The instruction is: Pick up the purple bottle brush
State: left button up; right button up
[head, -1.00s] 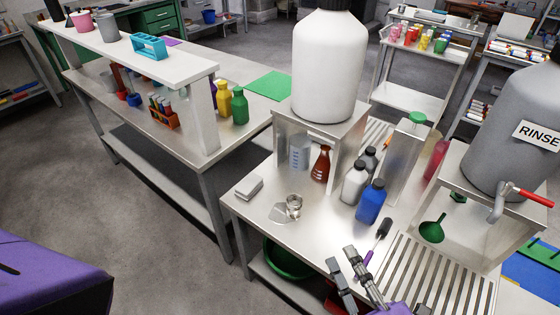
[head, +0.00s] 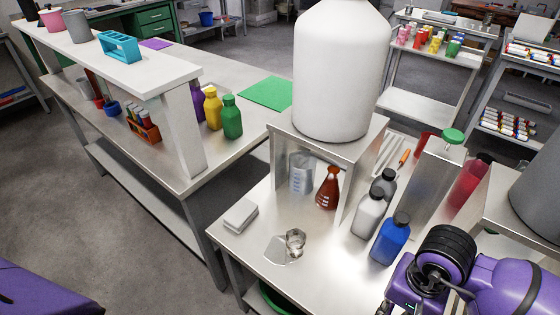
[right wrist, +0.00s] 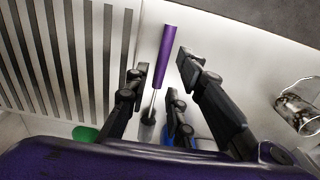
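The bottle brush shows in the right wrist view, with a purple handle (right wrist: 165,55), a thin metal stem and a dark bristle head partly behind my fingers. It lies on the steel table. My right gripper (right wrist: 161,72) is open above it, with fingers on either side of the handle; I see no finger closed on it. In the head view the brush is hidden by my right arm, and the right fingers are out of sight. My left gripper is in neither current view.
A blue bottle (head: 391,239), a white bottle (head: 367,214) and a grey bottle (head: 384,184) stand close behind my right arm. A slotted drain grid (right wrist: 75,50) lies beside the brush. A glass beaker (right wrist: 300,105) stands at the right wrist view's right edge.

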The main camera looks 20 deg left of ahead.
jog(key=f, duration=0.5)
jog(key=shift+a+f, duration=0.25)
jog(key=shift+f, duration=0.05)
grip_shut()
